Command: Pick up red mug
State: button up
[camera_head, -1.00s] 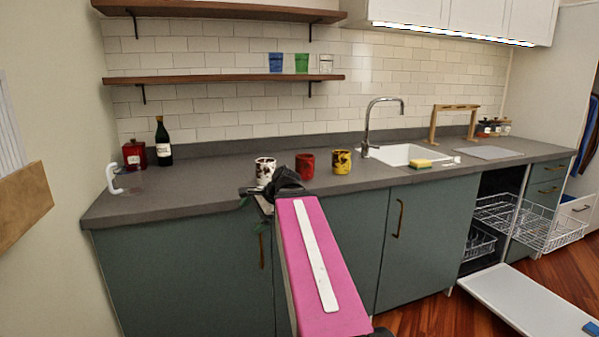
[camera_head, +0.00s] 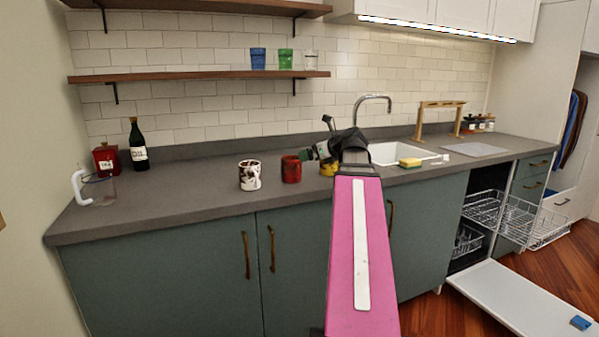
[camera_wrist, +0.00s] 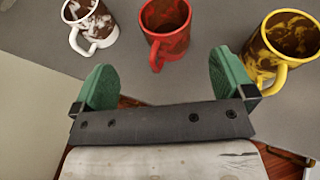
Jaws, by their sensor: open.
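The red mug (camera_head: 291,169) stands upright on the grey counter, between a white-and-brown mug (camera_head: 249,175) and a yellow mug (camera_head: 327,169), which my arm partly hides. In the wrist view the red mug (camera_wrist: 166,30) is beyond my fingers, its handle pointing towards me and its inside dark. The white-and-brown mug (camera_wrist: 97,25) is to its left and the yellow mug (camera_wrist: 280,45) to its right. My gripper (camera_wrist: 165,75) is open and empty, its two green fingers apart. The red mug lies ahead of the gap between them. In the head view my gripper (camera_head: 309,154) is just right of the red mug.
The white sink (camera_head: 402,153) with its tap and a yellow sponge (camera_head: 410,162) is to the right. A dark bottle (camera_head: 138,150), a red canister (camera_head: 106,160) and a clear jug (camera_head: 95,189) stand at the left. An open dishwasher door (camera_head: 525,297) juts out at lower right.

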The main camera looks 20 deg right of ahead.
send_near(295, 157)
jog(key=w+a+f, duration=0.2)
jog(key=a, duration=0.1)
jog(key=w+a, duration=0.2)
jog(key=shift+a+f, duration=0.2)
jog(key=shift+f, duration=0.2)
jog(key=shift+s, duration=0.1)
jog(key=c, duration=1.4)
jog(key=shift+r, duration=0.1)
jog(key=shift+r, duration=0.4)
jog(key=s+a+r, duration=0.6)
jog(key=a+r, duration=0.4)
